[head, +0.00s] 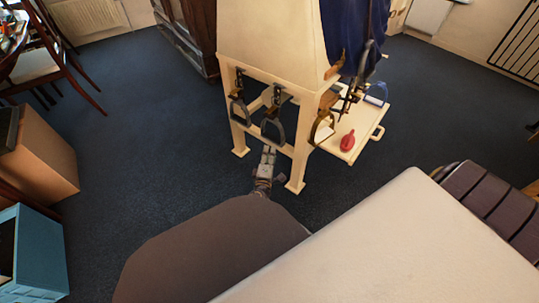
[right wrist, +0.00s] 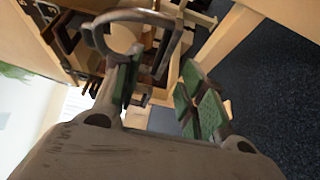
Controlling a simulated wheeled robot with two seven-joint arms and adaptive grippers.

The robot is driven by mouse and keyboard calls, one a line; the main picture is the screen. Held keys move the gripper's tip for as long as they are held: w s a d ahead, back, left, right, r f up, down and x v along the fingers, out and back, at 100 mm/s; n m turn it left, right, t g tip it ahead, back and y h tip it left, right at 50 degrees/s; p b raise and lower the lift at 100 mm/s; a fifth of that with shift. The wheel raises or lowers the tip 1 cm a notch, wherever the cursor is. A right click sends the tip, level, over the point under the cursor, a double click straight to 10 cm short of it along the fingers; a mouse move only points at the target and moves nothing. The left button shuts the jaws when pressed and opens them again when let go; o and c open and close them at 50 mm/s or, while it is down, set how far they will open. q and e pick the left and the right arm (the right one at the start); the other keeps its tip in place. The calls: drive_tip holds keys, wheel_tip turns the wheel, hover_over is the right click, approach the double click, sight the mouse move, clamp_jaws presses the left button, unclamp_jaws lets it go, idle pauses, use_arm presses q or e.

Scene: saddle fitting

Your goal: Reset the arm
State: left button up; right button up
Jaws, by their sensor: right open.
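My right gripper (head: 267,160) is low in front of the cream saddle stand (head: 285,90), just below a dark stirrup (head: 273,130) that hangs at the stand's front. In the right wrist view the gripper (right wrist: 162,88) is open, its green-padded fingers spread. A grey stirrup (right wrist: 97,38) shows just beyond the left finger; I cannot tell if they touch. Another dark stirrup (head: 238,110) hangs at the stand's left, and a brass-coloured stirrup (head: 313,130) at its right. My left gripper is not in view.
A pale side shelf (head: 366,125) on the stand's right holds a red object (head: 348,141). The stand's legs and low rail are close to my right gripper. Dark blue carpet (head: 140,120) is open to the left. A blue cabinet (head: 38,250) stands at lower left.

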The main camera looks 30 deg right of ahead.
idle(0.8)
drive_tip(key=s+d+m+g+y, duration=0.25)
drive_tip(key=s+m+g, duration=0.55)
drive_tip(key=s, duration=0.5)
use_arm(q)
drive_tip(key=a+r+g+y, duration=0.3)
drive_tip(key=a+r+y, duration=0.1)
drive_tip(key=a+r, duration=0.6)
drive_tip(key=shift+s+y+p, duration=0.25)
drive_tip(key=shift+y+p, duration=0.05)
drive_tip(key=shift+p, duration=0.1)
use_arm(e)
drive_tip(key=s+a+r+g+y, duration=0.2)
drive_tip(key=s+a+r+y, duration=0.5)
drive_tip(key=s+a+y, duration=0.2)
drive_tip(key=s+a, duration=0.2)
drive_tip(key=a, duration=0.2)
drive_tip(key=shift+s+a+r, duration=0.15)
drive_tip(key=shift+a, duration=0.25)
use_arm(q)
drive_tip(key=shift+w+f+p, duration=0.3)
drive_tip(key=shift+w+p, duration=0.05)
drive_tip(key=shift+p, duration=0.85)
use_arm(e)
drive_tip(key=shift+w+f+y, duration=0.25)
drive_tip(key=shift+w+f, duration=0.1)
drive_tip(key=shift+f, duration=0.05)
